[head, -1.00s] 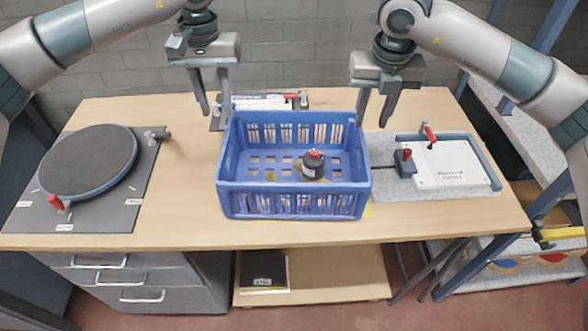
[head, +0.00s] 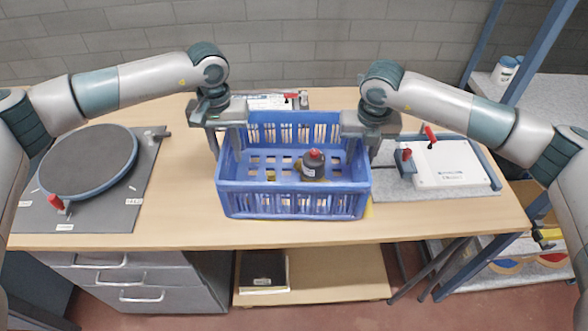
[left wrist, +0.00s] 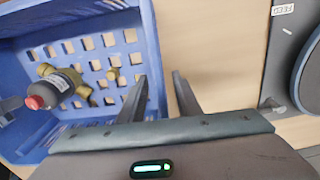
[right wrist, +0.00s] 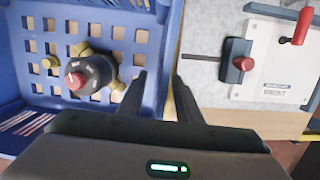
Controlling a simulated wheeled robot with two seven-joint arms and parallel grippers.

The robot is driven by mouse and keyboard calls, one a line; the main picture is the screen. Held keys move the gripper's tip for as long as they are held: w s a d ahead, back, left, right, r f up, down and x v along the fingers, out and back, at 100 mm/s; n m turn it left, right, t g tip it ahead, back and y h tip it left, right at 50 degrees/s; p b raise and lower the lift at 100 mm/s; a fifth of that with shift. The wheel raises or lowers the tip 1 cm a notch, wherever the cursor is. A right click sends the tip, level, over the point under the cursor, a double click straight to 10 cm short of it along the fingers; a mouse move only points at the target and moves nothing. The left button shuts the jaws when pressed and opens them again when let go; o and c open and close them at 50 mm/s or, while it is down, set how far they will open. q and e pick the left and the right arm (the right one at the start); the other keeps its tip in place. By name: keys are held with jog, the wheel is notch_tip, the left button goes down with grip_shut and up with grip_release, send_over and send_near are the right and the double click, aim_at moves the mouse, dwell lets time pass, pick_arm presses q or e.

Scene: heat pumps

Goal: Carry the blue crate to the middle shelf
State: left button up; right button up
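The blue crate (head: 292,204) stands upright on the wooden table, and holds a dark round part with a red cap (head: 313,163) and brass fittings. My left gripper (head: 228,147) is at the crate's left wall, one finger inside and one outside; the left wrist view shows its fingers (left wrist: 165,95) apart around the wall. My right gripper (head: 362,147) is placed likewise at the right wall, its fingers (right wrist: 157,97) apart in the right wrist view. Whether either touches the wall is unclear. A shelving rack (head: 520,102) stands at the right; its levels are partly hidden by my arm.
A round dark turntable (head: 88,160) on a grey plate is left of the crate. A white panel in a blue fixture (head: 450,163) with red handles is close on the right. A flat fixture (head: 265,102) lies behind. White bottles (head: 506,70) stand on the rack.

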pick_arm(q)
jog(key=shift+f, duration=0.65)
pick_arm(e)
jog(key=shift+w+f, duration=0.1)
jog(key=shift+f, duration=0.55)
pick_arm(q)
grip_shut()
pick_arm(e)
grip_shut()
pick_arm(q)
jog(key=shift+w+r, duration=0.1)
jog(key=shift+r, duration=0.05)
pick_arm(e)
jog(key=shift+r, duration=0.15)
